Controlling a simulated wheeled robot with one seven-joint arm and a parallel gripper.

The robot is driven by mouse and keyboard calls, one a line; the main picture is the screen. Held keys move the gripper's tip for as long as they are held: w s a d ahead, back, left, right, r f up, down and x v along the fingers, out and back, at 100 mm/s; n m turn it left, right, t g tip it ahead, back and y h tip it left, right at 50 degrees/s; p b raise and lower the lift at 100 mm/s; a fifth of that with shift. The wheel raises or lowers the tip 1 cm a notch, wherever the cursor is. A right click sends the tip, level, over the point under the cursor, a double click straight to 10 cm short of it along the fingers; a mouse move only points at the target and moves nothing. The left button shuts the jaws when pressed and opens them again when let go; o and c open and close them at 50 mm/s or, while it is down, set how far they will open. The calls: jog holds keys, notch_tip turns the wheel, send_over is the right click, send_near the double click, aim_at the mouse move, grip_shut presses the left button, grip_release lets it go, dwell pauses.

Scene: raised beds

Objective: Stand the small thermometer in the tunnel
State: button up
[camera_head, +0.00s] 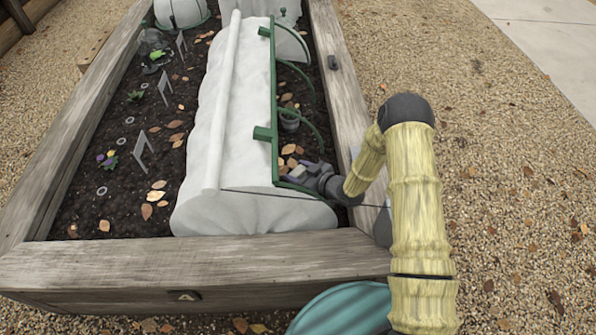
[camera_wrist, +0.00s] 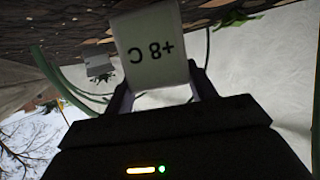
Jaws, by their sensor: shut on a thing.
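The small thermometer (camera_wrist: 150,48) is a pale block marked "+8 C", seen upside down in the wrist view. My gripper (camera_wrist: 160,90) is shut on it, a finger at each side. In the head view my gripper (camera_head: 308,176) is low at the near right side of the tunnel (camera_head: 232,110), by its green hoops. The tunnel has white fleece, rolled up on its right side, baring soil under the hoops. The fleece also shows in the wrist view (camera_wrist: 265,85).
The wooden bed wall (camera_head: 345,100) runs close to my arm on the right. Dry leaves lie on the soil. Plant labels (camera_head: 142,150) stand left of the tunnel.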

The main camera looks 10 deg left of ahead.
aim_at(298, 171)
jog(key=shift+f+b, duration=0.3)
jog(key=shift+f, duration=0.2)
jog(key=o, duration=1.2)
jog(key=shift+c, duration=0.2)
notch_tip(298, 171, up, 10)
jog(key=p, duration=0.4)
